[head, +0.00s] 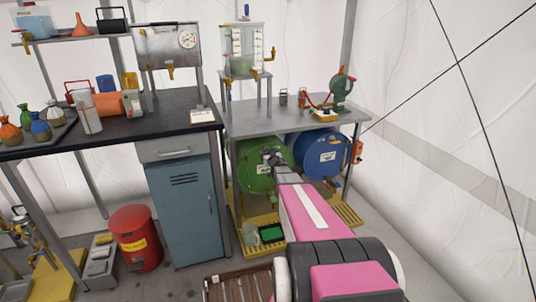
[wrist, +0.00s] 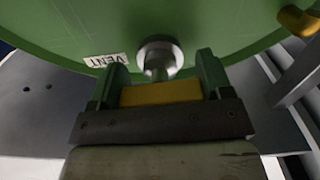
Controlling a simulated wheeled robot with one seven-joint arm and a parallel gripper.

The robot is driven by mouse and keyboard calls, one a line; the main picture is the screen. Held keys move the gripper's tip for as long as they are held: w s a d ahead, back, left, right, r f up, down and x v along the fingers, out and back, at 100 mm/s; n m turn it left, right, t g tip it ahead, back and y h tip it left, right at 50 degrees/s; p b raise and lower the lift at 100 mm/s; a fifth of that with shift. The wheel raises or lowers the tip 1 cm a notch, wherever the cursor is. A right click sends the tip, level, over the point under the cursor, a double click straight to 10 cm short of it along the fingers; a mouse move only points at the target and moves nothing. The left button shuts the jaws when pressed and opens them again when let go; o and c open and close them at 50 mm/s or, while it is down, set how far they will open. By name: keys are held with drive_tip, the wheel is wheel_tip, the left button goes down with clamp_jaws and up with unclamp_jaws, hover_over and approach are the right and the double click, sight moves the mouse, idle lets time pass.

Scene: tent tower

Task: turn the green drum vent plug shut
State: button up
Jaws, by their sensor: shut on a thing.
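The green drum (head: 252,182) lies on its side under the grey bench, its round end facing me. Its end fills the top of the wrist view (wrist: 60,35), with a white VENT label (wrist: 105,60) upside down. The vent plug (wrist: 158,58) is a round silver fitting with a short stem beside that label. A yellow bar (wrist: 160,94) lies crosswise at the stem's near end. My gripper (wrist: 161,76) is shut on the plug at this bar, one finger on each side. In the head view my gripper (head: 275,160) covers the plug.
A blue drum (head: 321,154) lies close to the right of the green one. A yellow tap (wrist: 298,20) shows at the wrist view's upper right. The grey bench (head: 250,120) overhangs the drums. A blue cabinet (head: 183,212) stands to the left, beside a red bin (head: 136,238).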

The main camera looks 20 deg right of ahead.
drive_tip(key=shift+m, duration=0.4)
drive_tip(key=o, duration=0.9)
drive_tip(key=shift+s, duration=0.2)
drive_tip(key=s, duration=1)
drive_tip(key=shift+s+d, duration=0.2)
drive_tip(key=shift+s, duration=0.05)
drive_tip(key=s+a+g, duration=0.5)
drive_tip(key=s+g, duration=0.1)
drive_tip(key=s, duration=0.4)
drive_tip(key=s+a+f+g, duration=0.1)
drive_tip(key=s+a+g, duration=0.5)
drive_tip(key=s, duration=0.4)
drive_tip(key=s+a+f+g, duration=0.1)
drive_tip(key=s+a+g, duration=0.4)
drive_tip(key=s, duration=0.5)
drive_tip(key=shift+a+f+g+h, duration=0.3)
drive_tip(key=shift+a+g, duration=0.1)
drive_tip(key=shift+a, duration=0.35)
